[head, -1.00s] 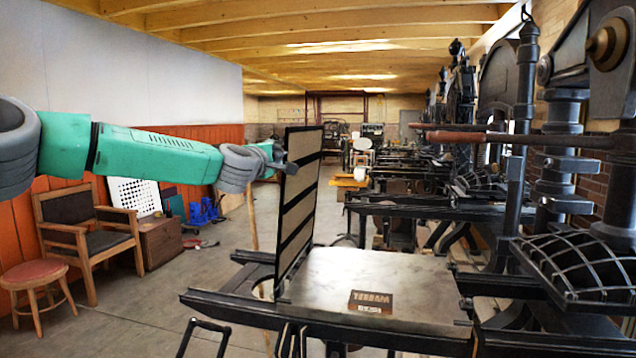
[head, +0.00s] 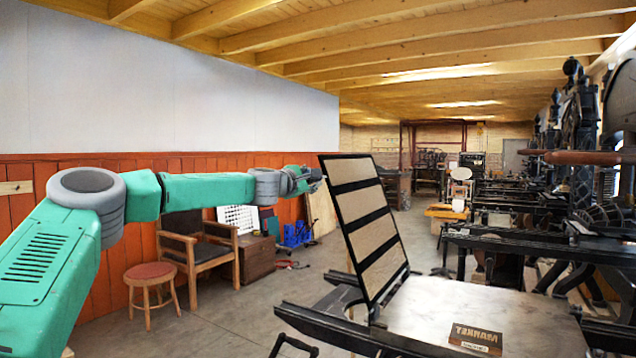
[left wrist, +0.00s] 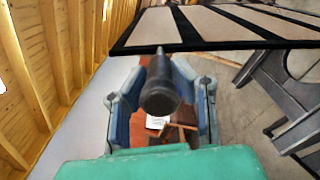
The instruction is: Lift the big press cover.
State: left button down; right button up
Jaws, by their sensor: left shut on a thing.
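The big press cover (head: 366,232) is a black-framed panel with tan strips. It stands raised at the left end of the press bed (head: 440,300), leaning to the left. In the left wrist view the cover (left wrist: 225,28) crosses the top. My left gripper (head: 312,178) is at the cover's upper left edge. It is shut on the cover's handle, a dark round knob (left wrist: 160,98) between the fingers in the left wrist view. The exact finger contact is hard to see. My right gripper is out of view.
A type block (head: 475,338) lies on the bed. A wooden armchair (head: 200,250), a red-topped stool (head: 150,285) and a brown box (head: 256,257) stand by the left wall. More presses (head: 520,215) line the right side. The floor left of the press is open.

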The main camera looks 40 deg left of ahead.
pick_arm(q)
jog(key=shift+d+f, duration=0.15)
jog(key=shift+f, duration=0.35)
jog(key=c, duration=1.3)
grip_release()
jog(key=shift+r, duration=0.25)
jog(key=shift+r, duration=0.1)
jog(key=v, duration=1.1)
jog(key=shift+s, duration=0.4)
